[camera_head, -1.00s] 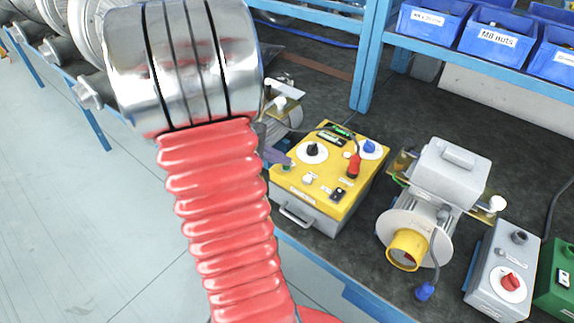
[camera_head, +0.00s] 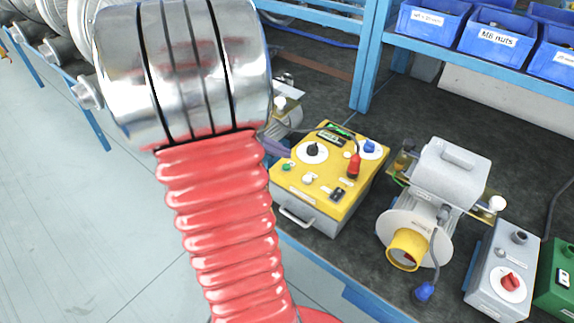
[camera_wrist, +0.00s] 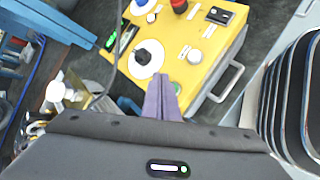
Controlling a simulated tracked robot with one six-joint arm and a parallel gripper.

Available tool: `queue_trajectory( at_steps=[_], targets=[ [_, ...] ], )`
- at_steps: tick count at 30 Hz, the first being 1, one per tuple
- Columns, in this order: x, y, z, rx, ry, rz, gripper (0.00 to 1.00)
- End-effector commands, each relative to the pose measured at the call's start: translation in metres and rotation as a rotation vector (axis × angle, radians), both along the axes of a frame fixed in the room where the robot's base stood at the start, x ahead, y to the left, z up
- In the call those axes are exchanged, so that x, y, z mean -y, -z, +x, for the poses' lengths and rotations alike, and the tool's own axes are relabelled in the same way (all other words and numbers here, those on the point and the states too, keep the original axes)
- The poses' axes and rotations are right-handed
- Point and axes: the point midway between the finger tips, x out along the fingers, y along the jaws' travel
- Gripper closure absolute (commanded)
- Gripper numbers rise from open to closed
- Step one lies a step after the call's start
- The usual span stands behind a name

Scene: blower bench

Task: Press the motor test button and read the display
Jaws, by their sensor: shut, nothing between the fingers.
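A yellow-topped test box (camera_head: 318,198) stands on the bench. It carries a black knob (camera_head: 313,150), a small green button (camera_head: 287,167), a white button (camera_head: 308,179) and a small display lit green (camera_head: 338,129), too small to read. The wrist view also shows the display (camera_wrist: 112,40) and the green button (camera_wrist: 177,86). My gripper (camera_wrist: 161,80) has purple fingers, shut and empty, with tips just beside the green button in that view. In the head view my gripper (camera_head: 277,148) shows partly behind my arm, apart from the button at its upper left. Button labels are unreadable.
A red plug (camera_head: 354,165) with a cable sits on the box. A grey motor (camera_head: 450,172) with a yellow cap stands to its right, then a grey switch box (camera_head: 503,270) and a green box (camera_head: 556,279). Blue bins (camera_head: 490,37) line the shelf behind.

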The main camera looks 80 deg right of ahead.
Motion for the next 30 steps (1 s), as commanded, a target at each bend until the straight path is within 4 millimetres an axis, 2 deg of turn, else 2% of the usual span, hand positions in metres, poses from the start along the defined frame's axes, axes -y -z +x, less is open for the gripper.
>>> queue_trajectory(
  at_steps=[15,30],
  targets=[
    [0.000,-0.034,0.000,0.000,0.000,0.000,1.00],
    [0.000,-0.035,0.000,0.000,0.000,0.000,1.00]
  ],
)
